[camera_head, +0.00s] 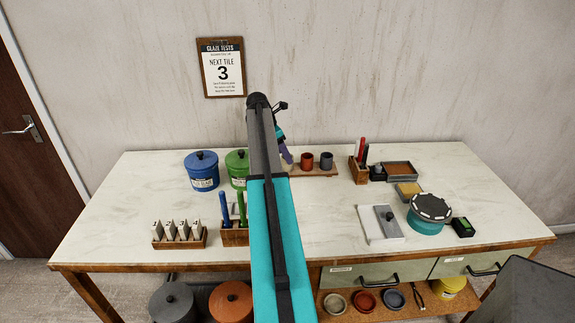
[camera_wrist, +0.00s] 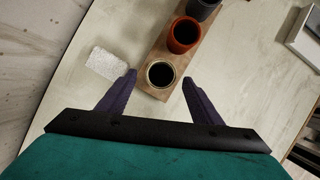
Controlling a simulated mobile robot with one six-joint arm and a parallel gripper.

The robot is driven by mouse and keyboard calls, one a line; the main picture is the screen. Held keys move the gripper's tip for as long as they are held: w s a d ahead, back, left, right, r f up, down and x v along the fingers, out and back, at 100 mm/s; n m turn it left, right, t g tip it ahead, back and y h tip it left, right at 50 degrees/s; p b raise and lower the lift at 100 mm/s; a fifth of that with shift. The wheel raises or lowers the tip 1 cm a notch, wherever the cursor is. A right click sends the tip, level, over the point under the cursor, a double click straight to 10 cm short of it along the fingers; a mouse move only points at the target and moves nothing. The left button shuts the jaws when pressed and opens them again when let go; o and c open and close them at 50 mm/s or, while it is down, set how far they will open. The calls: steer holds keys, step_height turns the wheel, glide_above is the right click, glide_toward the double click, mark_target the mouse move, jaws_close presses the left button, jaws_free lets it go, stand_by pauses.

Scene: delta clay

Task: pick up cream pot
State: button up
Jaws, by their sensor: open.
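The cream pot (camera_wrist: 149,80) is a small round cup with a pale rim and dark inside, at the near end of a wooden board (camera_wrist: 185,62) in the wrist view. My gripper (camera_wrist: 159,79) is open, with one purple finger on each side of the pot in the picture. I cannot tell whether the fingers are at the pot's height; no contact shows. In the head view my gripper (camera_head: 286,155) is partly behind my arm, which hides most of the pot.
An orange-red pot (camera_wrist: 184,35) and a grey pot (camera_wrist: 204,8) stand in line on the board. A white speckled block (camera_wrist: 106,64) lies left of the cream pot. Blue (camera_head: 202,172) and green (camera_head: 236,168) lidded jars stand left of my arm.

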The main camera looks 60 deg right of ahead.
steer(key=shift+p+x, duration=0.85)
steer(key=shift+x, duration=1.45)
steer(key=shift+s, duration=0.15)
steer(key=c, duration=1.2)
steer(key=shift+o, duration=0.2)
steer(key=shift+r, duration=0.2)
step_height(320, 180, up, 10)
steer(key=b, duration=0.2)
steer(key=shift+b, duration=0.35)
steer(key=shift+f, duration=0.15)
